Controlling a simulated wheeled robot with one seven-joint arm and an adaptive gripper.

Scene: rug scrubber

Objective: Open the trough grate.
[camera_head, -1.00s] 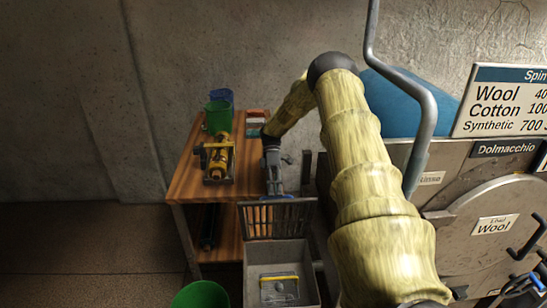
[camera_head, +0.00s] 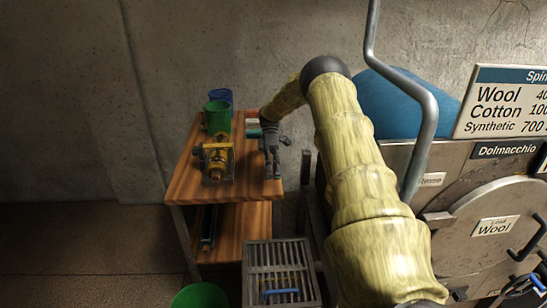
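The trough grate (camera_head: 280,263) is a grey barred panel with a blue handle (camera_head: 281,291) near its front edge. It lies flat over the grey trough (camera_head: 249,289) at the bottom centre, and the bars cover most of the trough's inside. My gripper (camera_head: 271,178) points down over the right edge of the wooden table, behind and above the grate, clear of it. Its two fingers look apart with nothing between them, though they are small in the view.
The wooden table (camera_head: 190,188) holds a yellow device (camera_head: 217,160), a green cup (camera_head: 217,117) and a blue cup (camera_head: 222,96). A green bucket (camera_head: 200,296) stands left of the trough. The washing machine (camera_head: 470,215) and a bent metal pipe (camera_head: 425,130) are at the right.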

